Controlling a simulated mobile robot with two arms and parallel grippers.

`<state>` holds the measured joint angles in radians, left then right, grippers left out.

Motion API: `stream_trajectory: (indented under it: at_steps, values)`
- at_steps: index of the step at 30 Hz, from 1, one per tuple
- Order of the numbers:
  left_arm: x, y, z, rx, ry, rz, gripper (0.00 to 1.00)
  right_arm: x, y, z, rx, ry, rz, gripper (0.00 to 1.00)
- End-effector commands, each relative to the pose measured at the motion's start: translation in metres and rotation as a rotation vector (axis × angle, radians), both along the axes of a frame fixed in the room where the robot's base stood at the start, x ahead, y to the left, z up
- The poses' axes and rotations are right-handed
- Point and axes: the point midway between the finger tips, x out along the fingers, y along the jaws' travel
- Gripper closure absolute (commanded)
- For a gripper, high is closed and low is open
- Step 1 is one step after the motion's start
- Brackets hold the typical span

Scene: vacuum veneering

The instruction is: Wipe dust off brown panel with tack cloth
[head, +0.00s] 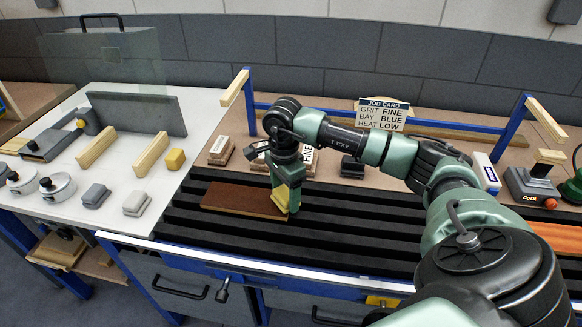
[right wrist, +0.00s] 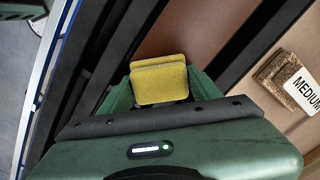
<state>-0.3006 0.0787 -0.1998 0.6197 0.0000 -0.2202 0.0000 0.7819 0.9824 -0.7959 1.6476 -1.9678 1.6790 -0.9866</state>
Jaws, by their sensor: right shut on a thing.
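The brown panel (head: 235,199) lies flat on the black slatted bed (head: 330,238). My right gripper (head: 285,196) points down at the panel's right end. It is shut on the yellow tack cloth (head: 279,199), a folded pad. In the right wrist view the tack cloth (right wrist: 160,82) sits between the fingers, over the brown panel (right wrist: 178,32); whether it touches the panel is hard to tell. The fingers hide part of the pad. My left gripper is out of view.
Sanding blocks stand behind the bed, one marked MEDIUM (right wrist: 305,90). Orange material (head: 560,237) lies at right. The bed in front of the panel is clear.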

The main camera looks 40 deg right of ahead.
Motion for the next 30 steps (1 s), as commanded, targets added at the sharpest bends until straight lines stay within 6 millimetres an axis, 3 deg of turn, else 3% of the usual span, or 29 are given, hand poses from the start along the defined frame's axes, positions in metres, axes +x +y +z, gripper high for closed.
stream_trajectory:
  at_steps: [1,15,30]
  values:
    - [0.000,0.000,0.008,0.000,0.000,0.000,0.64,0.002,-0.001,0.020,0.001,-0.010,-0.001,0.79]
    - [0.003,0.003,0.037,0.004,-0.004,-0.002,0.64,-0.003,-0.009,0.068,0.000,-0.008,-0.018,0.79]
    - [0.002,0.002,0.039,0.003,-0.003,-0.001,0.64,-0.004,-0.010,0.073,0.001,-0.007,-0.020,0.79]
